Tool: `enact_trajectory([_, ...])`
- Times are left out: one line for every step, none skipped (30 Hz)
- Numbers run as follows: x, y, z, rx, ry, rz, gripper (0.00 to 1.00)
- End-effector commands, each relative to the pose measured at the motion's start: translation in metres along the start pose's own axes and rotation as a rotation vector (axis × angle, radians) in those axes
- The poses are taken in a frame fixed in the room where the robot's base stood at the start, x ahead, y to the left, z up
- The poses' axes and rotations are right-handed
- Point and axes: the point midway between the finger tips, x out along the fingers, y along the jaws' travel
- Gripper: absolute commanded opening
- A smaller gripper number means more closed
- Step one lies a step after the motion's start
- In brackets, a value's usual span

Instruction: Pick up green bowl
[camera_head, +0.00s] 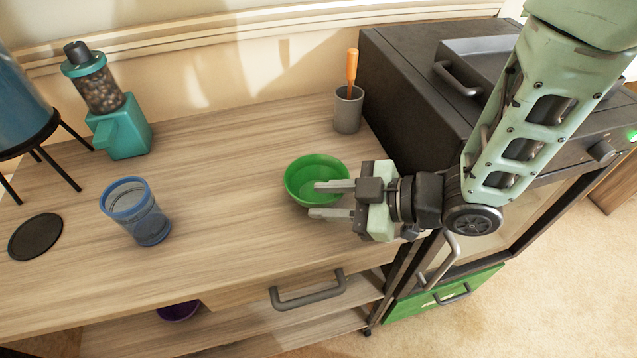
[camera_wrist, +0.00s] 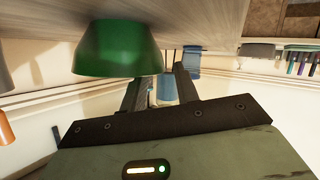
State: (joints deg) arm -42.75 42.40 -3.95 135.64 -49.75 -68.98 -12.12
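The green bowl (camera_head: 304,173) stands upright on the wooden table, right of its middle. My gripper (camera_head: 318,200) is open with its fingers pointing left. In the head view one finger overlaps the bowl's near right part and the other lies just below the bowl. In the wrist view the bowl (camera_wrist: 116,50) shows at the upper left, and the fingers (camera_wrist: 160,88) are apart with no object held between them. I cannot tell whether a finger touches the bowl.
On the wooden table (camera_head: 235,235) are a blue-rimmed cup (camera_head: 140,215), a teal dispenser (camera_head: 122,130), a black disc (camera_head: 36,236) and a grey cup (camera_head: 348,112) with an orange-handled tool. A dark oven (camera_head: 410,85) stands close on the right. Table left of the bowl is clear.

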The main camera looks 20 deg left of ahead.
Motion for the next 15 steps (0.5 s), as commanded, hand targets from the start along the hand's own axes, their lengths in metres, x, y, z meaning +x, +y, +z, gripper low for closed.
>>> enact_trajectory([0.008, -0.001, -0.001, -0.001, 0.000, -0.003, 0.31])
enact_trajectory([0.012, -0.001, -0.001, -0.001, 0.000, -0.003, 0.31])
enact_trajectory([0.016, 0.000, -0.001, -0.001, 0.001, -0.001, 0.31])
enact_trajectory([0.019, 0.000, -0.001, -0.001, 0.001, 0.001, 0.31])
enact_trajectory([0.021, 0.000, -0.001, -0.001, 0.000, 0.001, 0.31])
enact_trajectory([0.023, 0.000, 0.000, 0.000, 0.000, 0.001, 0.31])
enact_trajectory([0.024, 0.000, 0.000, 0.000, 0.000, 0.001, 0.31])
enact_trajectory([0.024, 0.000, 0.000, 0.001, 0.000, 0.001, 0.31])
enact_trajectory([0.025, 0.000, 0.000, 0.001, 0.000, 0.002, 0.31])
enact_trajectory([0.025, 0.000, 0.000, 0.001, 0.000, 0.002, 0.31])
enact_trajectory([0.024, 0.000, 0.000, 0.001, 0.000, 0.002, 0.31])
enact_trajectory([0.024, 0.000, 0.000, 0.001, 0.000, 0.002, 0.31])
enact_trajectory([0.024, 0.000, 0.000, 0.001, 0.000, 0.002, 0.31])
enact_trajectory([0.024, 0.000, 0.000, 0.001, 0.000, 0.002, 0.25])
enact_trajectory([0.024, 0.000, 0.000, 0.001, 0.000, 0.002, 0.14])
